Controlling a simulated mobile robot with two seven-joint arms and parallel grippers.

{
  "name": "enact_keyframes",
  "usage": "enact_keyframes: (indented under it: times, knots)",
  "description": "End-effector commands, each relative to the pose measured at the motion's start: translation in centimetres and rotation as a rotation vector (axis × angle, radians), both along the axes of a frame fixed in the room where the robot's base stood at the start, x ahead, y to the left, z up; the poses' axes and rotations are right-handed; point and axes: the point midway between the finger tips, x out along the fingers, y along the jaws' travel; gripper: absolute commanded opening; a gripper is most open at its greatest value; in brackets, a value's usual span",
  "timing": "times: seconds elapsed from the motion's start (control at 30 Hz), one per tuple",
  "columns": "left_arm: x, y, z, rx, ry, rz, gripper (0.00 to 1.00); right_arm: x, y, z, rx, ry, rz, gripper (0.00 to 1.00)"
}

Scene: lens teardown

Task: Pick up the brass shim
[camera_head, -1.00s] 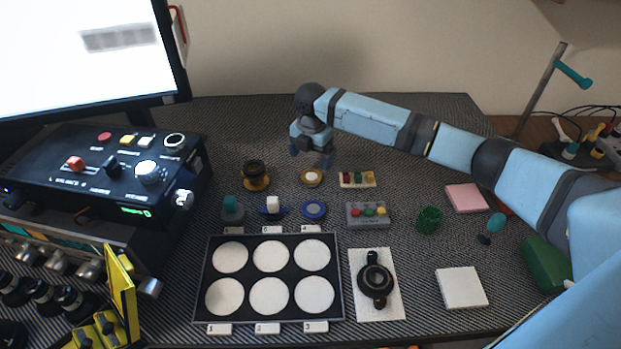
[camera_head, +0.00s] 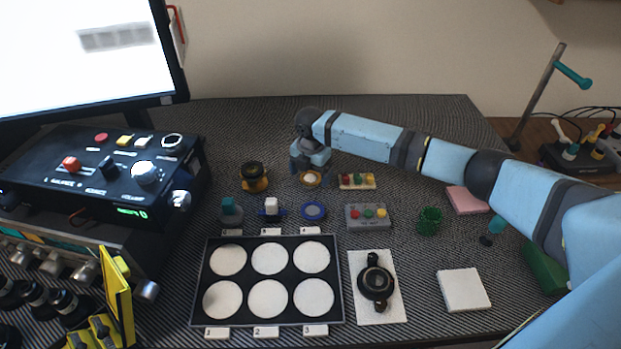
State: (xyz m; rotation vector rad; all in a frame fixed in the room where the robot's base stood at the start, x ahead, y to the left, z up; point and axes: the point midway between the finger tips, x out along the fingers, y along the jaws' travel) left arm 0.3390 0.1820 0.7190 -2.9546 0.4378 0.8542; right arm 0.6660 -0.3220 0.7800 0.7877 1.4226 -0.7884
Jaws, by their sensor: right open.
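The brass shim appears to be the flat gold ring (camera_head: 312,184) with a pale centre, lying on the dark striped mat behind the blue ring. My right gripper (camera_head: 309,173) reaches in from the right and points down just over this ring. Its jaws are open, with a finger toward each side of the ring, and they hide the ring's far part. I cannot tell whether the fingers touch it or the mat. My left gripper is not in view.
A black-and-brass lens part (camera_head: 254,177) stands left of the ring, and a strip of coloured buttons (camera_head: 357,181) lies close on its right. A blue ring (camera_head: 314,211) is in front. A black tray (camera_head: 237,321) with white round pads is nearer.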

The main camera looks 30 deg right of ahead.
Motion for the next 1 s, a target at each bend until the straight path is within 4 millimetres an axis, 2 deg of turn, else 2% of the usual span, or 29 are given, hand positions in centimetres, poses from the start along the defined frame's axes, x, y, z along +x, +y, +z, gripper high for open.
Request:
enact_keyframes:
  times: [0.77,0.87,1.0]
  knots:
    - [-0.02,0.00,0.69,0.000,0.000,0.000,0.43,-0.02,0.03,-0.50,0.001,0.001,0.000,0.92]
    - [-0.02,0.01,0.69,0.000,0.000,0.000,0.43,-0.02,0.03,-0.50,0.001,0.001,0.000,0.74]
    - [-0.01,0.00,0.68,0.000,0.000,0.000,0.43,-0.02,0.01,-0.49,0.000,0.000,0.000,0.42]
